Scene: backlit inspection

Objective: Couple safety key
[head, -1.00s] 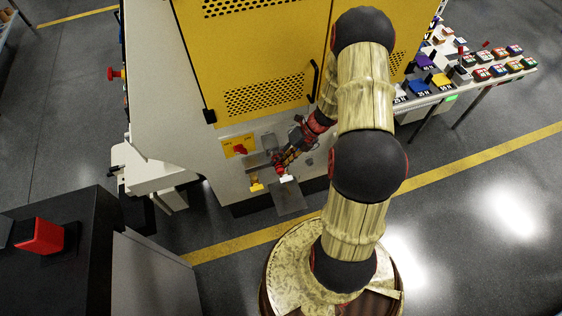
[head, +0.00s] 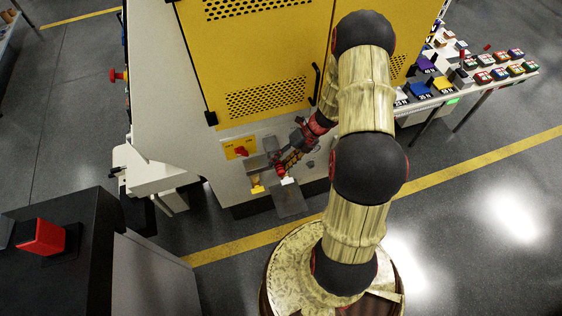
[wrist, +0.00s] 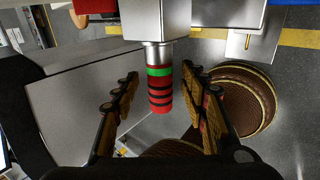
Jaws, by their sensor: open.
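A red cylindrical handle (wrist: 160,95) with black rings and a green band hangs from a metal collar under a grey block in the wrist view. It appears to be the safety key, seated in that block. My gripper (wrist: 159,78) is open, with one finger on each side of the handle and visible gaps on both sides. In the head view my gripper (head: 288,160) is low at the machine's front panel, by a small red part (head: 281,169). My arm and the small scale hide the detail there.
A red switch on a yellow plate (head: 240,148) is left of my gripper. A yellow piece (head: 257,189) and a grey plate (head: 289,203) sit below it. The yellow machine door (head: 260,60) rises above. A table of coloured blocks (head: 430,101) stands right.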

